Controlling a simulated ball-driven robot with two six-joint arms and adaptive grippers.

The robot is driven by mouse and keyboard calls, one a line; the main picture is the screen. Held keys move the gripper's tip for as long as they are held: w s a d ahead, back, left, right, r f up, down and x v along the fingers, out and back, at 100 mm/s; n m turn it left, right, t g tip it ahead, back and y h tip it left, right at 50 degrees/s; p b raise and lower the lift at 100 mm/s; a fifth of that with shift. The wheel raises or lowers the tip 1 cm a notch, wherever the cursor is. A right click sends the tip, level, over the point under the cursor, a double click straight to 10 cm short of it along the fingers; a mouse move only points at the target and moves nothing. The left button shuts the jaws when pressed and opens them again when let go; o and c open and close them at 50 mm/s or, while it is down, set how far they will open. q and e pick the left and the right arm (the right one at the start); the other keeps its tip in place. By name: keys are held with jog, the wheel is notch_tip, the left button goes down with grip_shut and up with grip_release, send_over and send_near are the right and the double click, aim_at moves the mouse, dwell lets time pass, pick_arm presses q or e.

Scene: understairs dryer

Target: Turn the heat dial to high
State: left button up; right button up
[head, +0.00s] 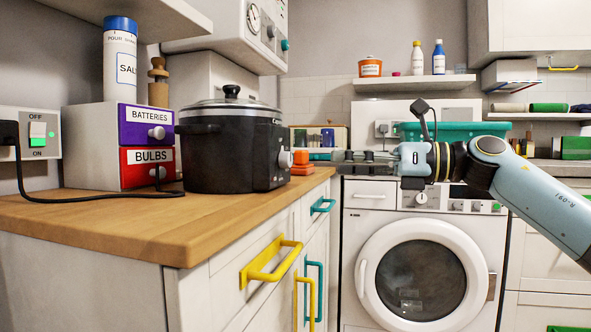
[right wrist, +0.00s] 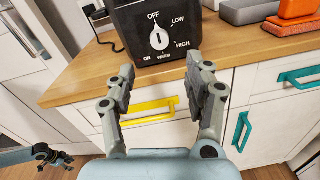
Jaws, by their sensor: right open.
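The black slow cooker (head: 225,155) stands on the wooden counter, its lid on. Its white heat dial (right wrist: 158,38) is on the front face, with OFF above it, LOW and HIGH to its right, and WARM and ON below. The knob's narrow end appears to point up at OFF. My right gripper (head: 335,156) reaches in from the right in the head view. In the right wrist view its open, empty fingers (right wrist: 160,72) are spread either side of the dial's line, apart from it. My left gripper (right wrist: 50,155) seems to show at the lower left of that view, its jaws unclear.
Purple BATTERIES (head: 146,128) and red BULBS (head: 147,168) drawers stand left of the cooker. A black cord crosses the counter (head: 120,215) from the wall switch (head: 37,133). Orange items (right wrist: 298,30) lie right of the cooker. A yellow handle (head: 270,260) juts from the cabinet front.

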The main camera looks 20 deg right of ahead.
aim_at(290, 159)
jog(key=b+x, duration=0.1)
jog(key=x, duration=0.8)
pick_arm(q)
jog(key=r, duration=0.1)
jog(key=w+r, duration=0.1)
jog(key=w+d+r, duration=0.1)
jog(key=shift+r, duration=0.4)
pick_arm(e)
jog(key=shift+w+a, duration=0.15)
jog(key=shift+a, duration=0.1)
jog(key=shift+c, duration=0.4)
grip_shut()
